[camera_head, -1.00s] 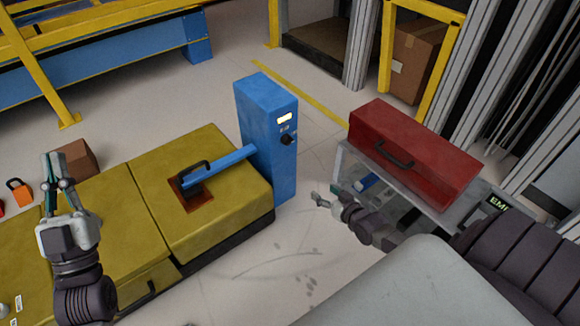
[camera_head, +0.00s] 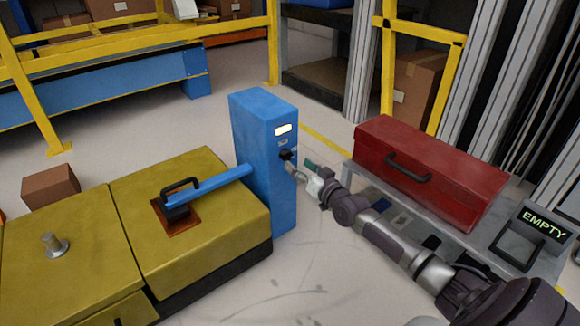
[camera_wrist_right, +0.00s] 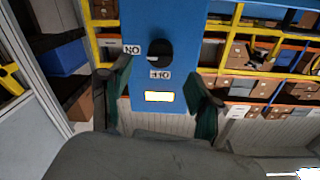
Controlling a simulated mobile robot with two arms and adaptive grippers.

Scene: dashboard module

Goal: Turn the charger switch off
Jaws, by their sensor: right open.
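The blue charger post (camera_head: 262,150) stands left of my right gripper in the head view. Its dark round switch knob (camera_head: 287,155) is on the side facing the gripper, below a lit display (camera_head: 284,129). In the right wrist view the post is upside down, and the knob (camera_wrist_right: 158,53) shows with an ON label (camera_wrist_right: 131,50) beside it and another label (camera_wrist_right: 160,74), likely OFF. My right gripper (camera_head: 298,170) is open and empty close to the knob; its fingers (camera_wrist_right: 161,85) are spread to either side of the knob's line. My left gripper is out of view.
A blue arm (camera_head: 215,177) links the post to a yellow battery block (camera_head: 150,240) at left. A red toolbox (camera_head: 425,175) sits on a grey cart (camera_head: 480,240) with an EMPTY sign, beside my right arm. Grey floor lies between.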

